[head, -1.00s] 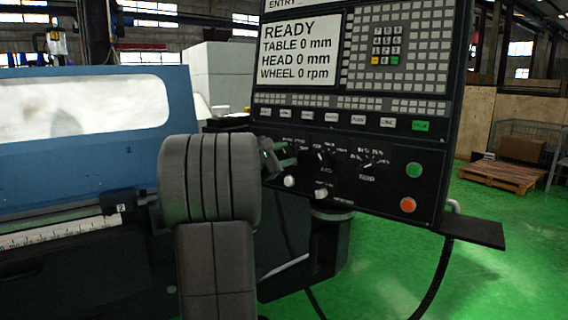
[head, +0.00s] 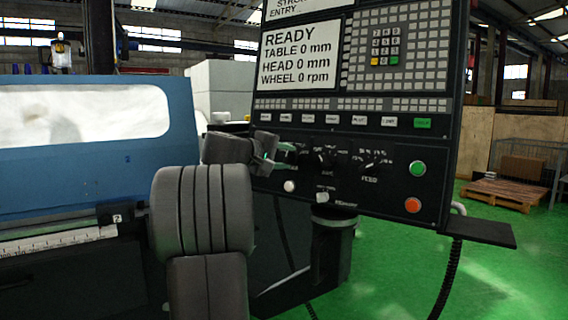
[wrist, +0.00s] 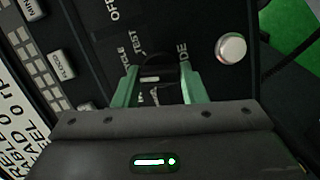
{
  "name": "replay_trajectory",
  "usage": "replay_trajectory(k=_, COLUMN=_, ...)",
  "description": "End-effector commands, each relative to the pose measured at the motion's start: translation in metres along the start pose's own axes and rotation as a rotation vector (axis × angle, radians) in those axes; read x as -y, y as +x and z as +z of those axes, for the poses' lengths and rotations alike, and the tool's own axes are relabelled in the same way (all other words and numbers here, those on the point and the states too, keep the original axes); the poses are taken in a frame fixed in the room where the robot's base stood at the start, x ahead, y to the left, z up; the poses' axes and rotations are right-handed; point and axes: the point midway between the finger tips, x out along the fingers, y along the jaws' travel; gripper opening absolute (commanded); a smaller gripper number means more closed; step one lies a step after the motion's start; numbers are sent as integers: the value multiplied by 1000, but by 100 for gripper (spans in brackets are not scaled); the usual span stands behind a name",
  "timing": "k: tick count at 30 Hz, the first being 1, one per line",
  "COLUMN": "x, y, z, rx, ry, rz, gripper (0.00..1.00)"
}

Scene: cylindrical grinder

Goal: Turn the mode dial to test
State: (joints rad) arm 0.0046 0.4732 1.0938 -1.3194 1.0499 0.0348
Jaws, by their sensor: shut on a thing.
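The mode dial (wrist: 158,74) is a dark knob on the black control panel (head: 400,185). In the wrist view it sits between the two green fingers of my gripper (wrist: 160,84), which is shut on it. The printed words OFF, CYCLE and TEST show above and left of the dial, and part of MODE shows at its right. I cannot tell which label the dial points to.
To the right are the rate dial (head: 325,158) and feed dial (head: 372,161). A green button (head: 417,168), an orange button (head: 412,205) and two white knobs sit nearby. The screen (head: 300,55) reads READY with zero values. A blue machine cover (head: 90,170) stands at left.

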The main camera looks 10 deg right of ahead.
Motion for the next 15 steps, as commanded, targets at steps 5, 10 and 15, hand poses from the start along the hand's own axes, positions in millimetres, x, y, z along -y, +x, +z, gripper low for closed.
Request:
replay_trajectory(k=5, x=3, y=1, z=0, rx=1, ry=165, rz=-36, gripper=15)
replay_trajectory(k=10, x=2, y=1, z=1, rx=1, ry=324, rz=-69, gripper=15)
replay_trajectory(k=15, x=2, y=1, z=1, rx=2, ry=477, rz=-101, gripper=15)
